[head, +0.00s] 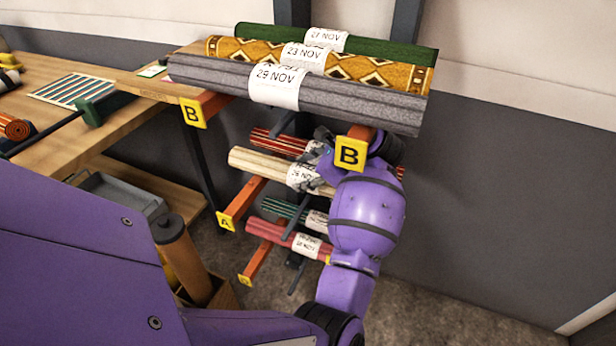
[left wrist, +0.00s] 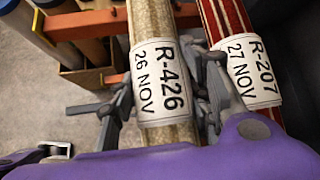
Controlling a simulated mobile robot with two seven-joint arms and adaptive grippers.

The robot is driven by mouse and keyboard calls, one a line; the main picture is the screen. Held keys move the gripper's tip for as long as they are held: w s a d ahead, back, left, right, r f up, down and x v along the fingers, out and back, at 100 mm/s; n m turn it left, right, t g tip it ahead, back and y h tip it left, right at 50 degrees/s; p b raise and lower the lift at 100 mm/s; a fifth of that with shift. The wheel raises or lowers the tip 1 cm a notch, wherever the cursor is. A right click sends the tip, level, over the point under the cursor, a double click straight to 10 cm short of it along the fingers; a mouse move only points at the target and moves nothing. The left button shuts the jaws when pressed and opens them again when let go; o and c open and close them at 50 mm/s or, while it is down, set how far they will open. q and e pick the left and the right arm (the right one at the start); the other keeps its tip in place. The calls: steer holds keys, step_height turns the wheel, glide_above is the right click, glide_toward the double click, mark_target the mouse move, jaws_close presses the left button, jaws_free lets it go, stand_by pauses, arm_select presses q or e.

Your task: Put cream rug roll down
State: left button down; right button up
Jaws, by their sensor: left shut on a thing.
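The cream rug roll (head: 258,165) is in the middle of the head view, on or just above the rack's middle level, marked A; I cannot tell whether it touches the arms. It also shows in the left wrist view (left wrist: 152,22), with a white label reading R-426, 26 NOV. My left gripper (head: 318,172) is shut on the roll near its label, with fingers on both sides in the left wrist view (left wrist: 160,105). My purple forearm and the B sign hide the roll's right end. My right gripper is not in view.
A red striped roll (left wrist: 224,22), labelled R-207, lies close beside the cream one. Above, the B level holds grey (head: 350,100), gold-patterned (head: 375,72) and green (head: 385,50) rolls. Green and pink (head: 275,234) rolls lie below. A wooden workbench (head: 40,60) stands left.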

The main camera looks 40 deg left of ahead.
mark_target(312, 174)
arm_select(q)
steer(key=c, duration=0.9)
jaws_free()
steer(key=p+v, duration=0.1)
steer(key=v, duration=0.6)
steer(key=shift+d+r, duration=0.15)
steer(key=shift+d, duration=0.1)
